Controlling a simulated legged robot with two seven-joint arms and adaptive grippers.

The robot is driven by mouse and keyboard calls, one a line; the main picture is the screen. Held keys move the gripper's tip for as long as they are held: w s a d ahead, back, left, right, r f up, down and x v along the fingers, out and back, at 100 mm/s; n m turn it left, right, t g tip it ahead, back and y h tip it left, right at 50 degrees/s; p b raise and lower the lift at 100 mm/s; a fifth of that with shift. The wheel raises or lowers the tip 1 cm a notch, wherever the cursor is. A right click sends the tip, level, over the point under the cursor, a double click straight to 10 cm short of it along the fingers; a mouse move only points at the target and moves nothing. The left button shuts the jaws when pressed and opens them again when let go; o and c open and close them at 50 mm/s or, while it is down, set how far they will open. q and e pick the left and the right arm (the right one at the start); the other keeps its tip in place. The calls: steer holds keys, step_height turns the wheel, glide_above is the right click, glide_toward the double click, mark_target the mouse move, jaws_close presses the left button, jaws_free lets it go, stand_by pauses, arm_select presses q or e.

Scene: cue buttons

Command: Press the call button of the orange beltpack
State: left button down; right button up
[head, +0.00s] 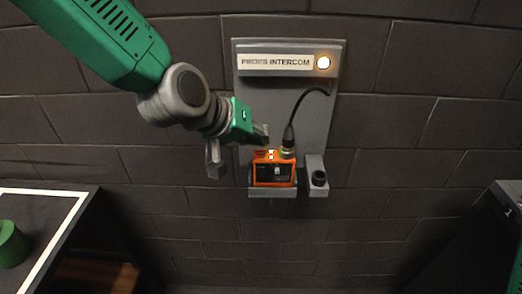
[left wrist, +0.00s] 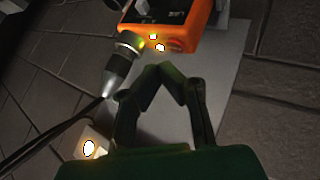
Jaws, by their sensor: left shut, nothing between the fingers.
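The orange beltpack (head: 273,173) sits on a small shelf of the grey wall panel, under the "PROPS INTERCOM" sign (head: 276,62). Small lit spots show on its top face. A dark cable with a metal plug (head: 288,137) enters its top. My left gripper (head: 262,133) is shut and empty, just above the beltpack's upper left. In the left wrist view, the shut fingertips (left wrist: 167,68) point at the beltpack (left wrist: 180,22), beside the plug (left wrist: 120,62) and below two lit spots. A small gap seems to remain; contact cannot be told. My right gripper is out of view.
A round lamp (head: 323,63) glows at the panel's upper right. A grey bracket with a dark round knob (head: 319,178) is right of the beltpack. A dark table (head: 40,205) with a green cylinder (head: 11,244) is at lower left. Another dark surface is at the right edge.

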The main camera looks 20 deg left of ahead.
mark_target(260, 153)
arm_select(q)
step_height(260, 153, up, 5)
steer(key=p, duration=0.4)
steer(key=shift+f, duration=0.1)
stand_by(0.6)
